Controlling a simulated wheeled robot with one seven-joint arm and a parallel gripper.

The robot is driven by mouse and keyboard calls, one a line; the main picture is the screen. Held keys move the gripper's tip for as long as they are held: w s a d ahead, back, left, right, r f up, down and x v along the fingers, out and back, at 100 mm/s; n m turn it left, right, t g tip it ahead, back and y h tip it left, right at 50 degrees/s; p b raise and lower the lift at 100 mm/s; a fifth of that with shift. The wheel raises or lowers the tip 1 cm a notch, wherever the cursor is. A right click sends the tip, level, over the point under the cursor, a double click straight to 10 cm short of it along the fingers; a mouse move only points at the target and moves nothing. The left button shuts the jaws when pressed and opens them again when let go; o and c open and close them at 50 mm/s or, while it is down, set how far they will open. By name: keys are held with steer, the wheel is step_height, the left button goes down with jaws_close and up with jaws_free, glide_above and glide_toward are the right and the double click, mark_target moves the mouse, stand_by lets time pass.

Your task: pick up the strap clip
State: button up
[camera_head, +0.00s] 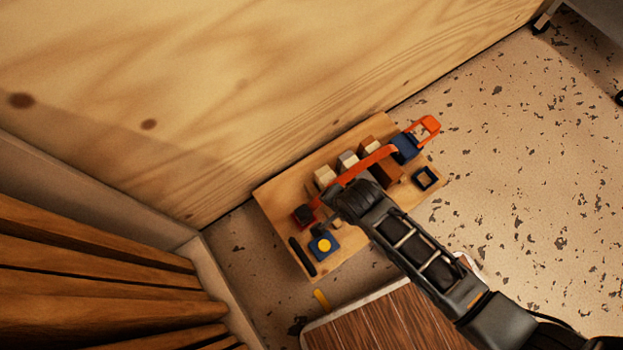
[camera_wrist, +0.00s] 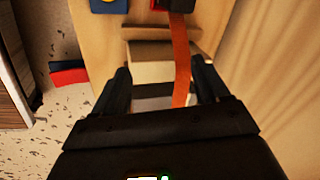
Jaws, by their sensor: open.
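An orange strap (camera_head: 375,160) runs across a small wooden board. A blue block-like piece with an orange loop (camera_head: 430,126) lies at its upper right end, and a dark red and black piece (camera_head: 303,215) is near its lower left end. I cannot tell which end piece is the strap clip. In the wrist view the strap (camera_wrist: 181,65) passes between my fingers, with a dark end piece (camera_wrist: 182,5) at the top edge. My gripper (camera_head: 334,198) is open above the board; its fingers (camera_wrist: 166,82) straddle the strap and a pale block, whose lower part is hidden.
Several small blocks (camera_head: 325,176) crowd the board (camera_head: 270,195). A blue piece with a yellow disc (camera_head: 324,245), a black bar (camera_head: 302,256) and a black square frame (camera_head: 425,178) lie around. A plywood wall (camera_head: 240,90) stands close behind; open speckled floor (camera_head: 540,160) lies to the right.

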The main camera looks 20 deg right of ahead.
mark_target(304, 212)
steer(key=w+a+f+m+g+b, duration=0.1)
steer(key=a, duration=0.1)
steer(key=w+a+f+m+g+b, duration=0.1)
steer(key=w+a+f, duration=0.1)
steer(key=w+a+f+m+g+b, duration=0.1)
steer(key=a+f, duration=0.1)
steer(key=a, duration=0.1)
steer(key=shift+w+a+f+b, duration=0.1)
steer(key=shift+w+b, duration=0.05)
steer(key=shift+b, duration=0.2)
steer(key=f+b, duration=0.2)
steer(key=f, duration=0.1)
steer(key=f+b, duration=0.2)
steer(key=f, duration=0.2)
steer(key=shift+a+f+b, duration=0.2)
steer(key=shift+f+b, duration=0.05)
steer(key=shift+b, duration=0.15)
steer(key=shift+r, duration=0.1)
steer(key=c, duration=1.1)
